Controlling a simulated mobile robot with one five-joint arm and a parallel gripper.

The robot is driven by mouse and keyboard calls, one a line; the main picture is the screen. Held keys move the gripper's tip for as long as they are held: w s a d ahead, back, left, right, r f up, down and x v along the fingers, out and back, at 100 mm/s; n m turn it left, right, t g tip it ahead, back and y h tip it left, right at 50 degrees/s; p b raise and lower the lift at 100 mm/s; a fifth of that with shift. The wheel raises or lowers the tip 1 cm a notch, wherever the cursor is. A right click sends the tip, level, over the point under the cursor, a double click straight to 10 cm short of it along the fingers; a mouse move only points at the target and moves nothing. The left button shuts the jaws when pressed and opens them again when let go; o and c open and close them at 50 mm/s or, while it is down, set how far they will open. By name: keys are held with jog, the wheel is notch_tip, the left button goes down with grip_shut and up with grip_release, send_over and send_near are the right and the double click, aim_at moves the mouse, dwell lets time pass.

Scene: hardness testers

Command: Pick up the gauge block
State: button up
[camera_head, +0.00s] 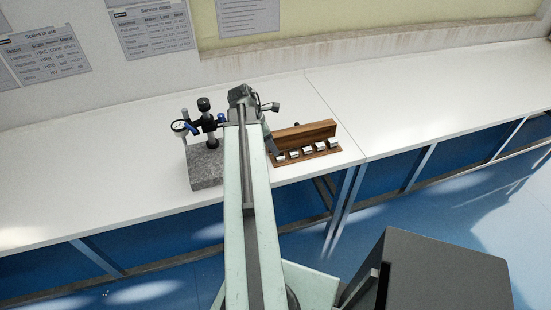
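Several small silver blocks, which look like gauge blocks (307,151), sit in a row along the front of a brown wooden holder (305,132) on the white bench. I cannot tell which one the task means. The arm hides part of the gripper and the holder's left edge. Whether the fingers are open or touch anything is too small to tell.
A dial gauge (179,126) on a stand with a speckled grey stone base (205,166) stands just left of my arm. The white bench (400,110) is clear to the right and far left. A wall with paper charts (152,28) rises behind.

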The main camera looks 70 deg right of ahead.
jog(key=shift+b+x, duration=0.5)
jog(key=shift+x, duration=0.45)
